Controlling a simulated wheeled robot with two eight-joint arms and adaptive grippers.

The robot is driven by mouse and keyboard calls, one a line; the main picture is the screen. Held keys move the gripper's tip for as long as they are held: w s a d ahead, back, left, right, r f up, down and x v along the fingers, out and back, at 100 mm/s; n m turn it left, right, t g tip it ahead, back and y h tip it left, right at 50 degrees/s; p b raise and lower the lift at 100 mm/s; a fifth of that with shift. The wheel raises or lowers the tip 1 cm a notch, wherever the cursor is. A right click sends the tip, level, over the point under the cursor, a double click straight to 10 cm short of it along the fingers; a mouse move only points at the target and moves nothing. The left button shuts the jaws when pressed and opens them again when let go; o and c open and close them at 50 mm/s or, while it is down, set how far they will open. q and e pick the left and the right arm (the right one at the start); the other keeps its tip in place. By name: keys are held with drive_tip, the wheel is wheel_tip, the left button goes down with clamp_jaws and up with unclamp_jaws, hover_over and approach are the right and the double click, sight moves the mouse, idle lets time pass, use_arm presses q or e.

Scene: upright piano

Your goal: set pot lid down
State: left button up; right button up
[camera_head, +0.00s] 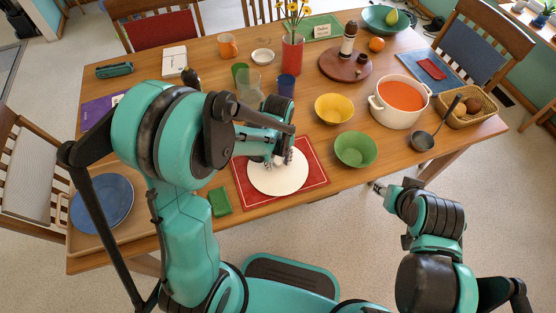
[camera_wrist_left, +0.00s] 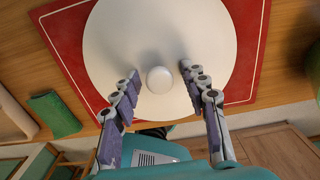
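The white round pot lid (camera_head: 280,184) lies over the red placemat (camera_head: 313,158), knob up, and appears to rest flat on it. In the left wrist view the lid (camera_wrist_left: 120,35) shows its small white knob (camera_wrist_left: 158,80) near the middle. My left gripper (camera_head: 279,159) is above the lid. In the wrist view its fingers (camera_wrist_left: 160,79) are spread on either side of the knob, with a gap on both sides. The white pot (camera_head: 397,117) stands uncovered at the right, with orange soup inside. My right gripper (camera_head: 379,188) is off the table's front edge; its finger opening is unclear.
A green bowl (camera_head: 355,150) and a yellow bowl (camera_head: 334,109) stand right of the placemat. A folded green cloth (camera_head: 220,202) lies at its left. A blue cup (camera_head: 286,85) and a red vase (camera_head: 293,55) stand behind. A ladle (camera_head: 423,141) lies by the pot.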

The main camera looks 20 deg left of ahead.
sight(278, 161)
use_arm(q)
drive_tip(key=shift+r, duration=0.1)
drive_tip(key=shift+r+p, duration=0.3)
drive_tip(key=shift+r, duration=0.05)
wheel_tip(278, 161, up, 11)
drive_tip(key=p, duration=0.4)
drive_tip(key=s+a+r+n+t, duration=0.2)
drive_tip(key=s+r+n+t, duration=0.1)
drive_tip(key=n, duration=1.1)
drive_tip(key=s+a+r+n+t, duration=0.2)
drive_tip(key=s+r+n+t, duration=0.2)
drive_tip(key=n, duration=1.1)
drive_tip(key=s+r, duration=0.2)
drive_tip(key=s, duration=0.1)
drive_tip(key=shift+a+r, duration=0.15)
drive_tip(key=shift+a, duration=0.2)
